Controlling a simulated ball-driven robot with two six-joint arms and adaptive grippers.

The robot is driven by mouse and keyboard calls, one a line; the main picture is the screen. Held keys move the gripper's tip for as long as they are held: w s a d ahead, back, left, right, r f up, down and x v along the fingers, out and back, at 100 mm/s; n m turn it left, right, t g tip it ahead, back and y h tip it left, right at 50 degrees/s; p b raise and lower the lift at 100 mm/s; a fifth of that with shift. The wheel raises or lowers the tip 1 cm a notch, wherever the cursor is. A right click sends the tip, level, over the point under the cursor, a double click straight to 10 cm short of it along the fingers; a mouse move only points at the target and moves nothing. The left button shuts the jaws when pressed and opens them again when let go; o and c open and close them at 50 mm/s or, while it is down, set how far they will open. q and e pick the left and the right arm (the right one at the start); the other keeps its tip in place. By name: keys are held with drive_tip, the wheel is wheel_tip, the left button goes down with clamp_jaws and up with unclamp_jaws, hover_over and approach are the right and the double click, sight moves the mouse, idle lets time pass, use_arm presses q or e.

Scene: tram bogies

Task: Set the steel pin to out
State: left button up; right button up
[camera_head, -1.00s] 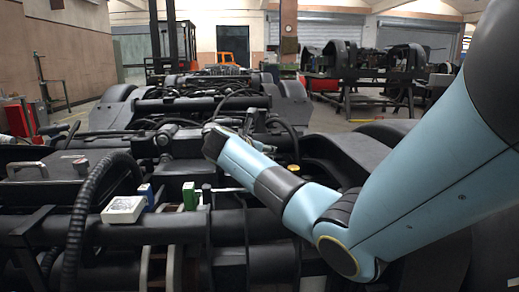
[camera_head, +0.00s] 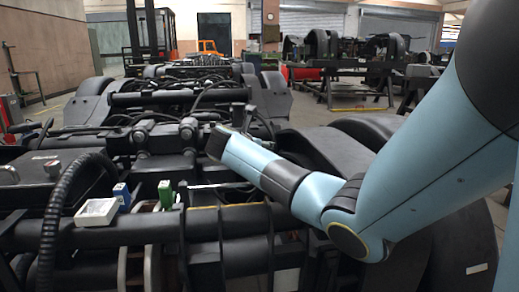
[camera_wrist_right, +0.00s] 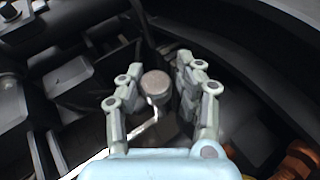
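In the right wrist view, a round grey steel knob (camera_wrist_right: 155,83) with a bent bright rod below it sits between the fingers of my right gripper (camera_wrist_right: 157,82). It looks like the head of the steel pin. The fingers are spread on either side, with a small gap visible at each side, so the gripper looks open. In the head view my right arm reaches in from the right over the bogie; its fingers cannot be made out there. A thin bright rod (camera_head: 218,185) lies below the arm's end; I cannot tell if it is the same part. My left gripper is not in view.
A white box (camera_head: 97,212), a blue block (camera_head: 121,195) and a green block (camera_head: 165,193) sit on the bogie frame at left, by a thick black hose (camera_head: 58,205). Dark pipes and beams crowd around the gripper. Orange fittings (camera_wrist_right: 298,160) show at the wrist view's lower right.

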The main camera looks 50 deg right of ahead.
drive_tip(key=o, duration=0.3)
drive_tip(key=shift+d, duration=0.1)
drive_tip(key=shift+a+r, duration=0.15)
drive_tip(key=shift+a, duration=0.35)
drive_tip(key=v, duration=1.1)
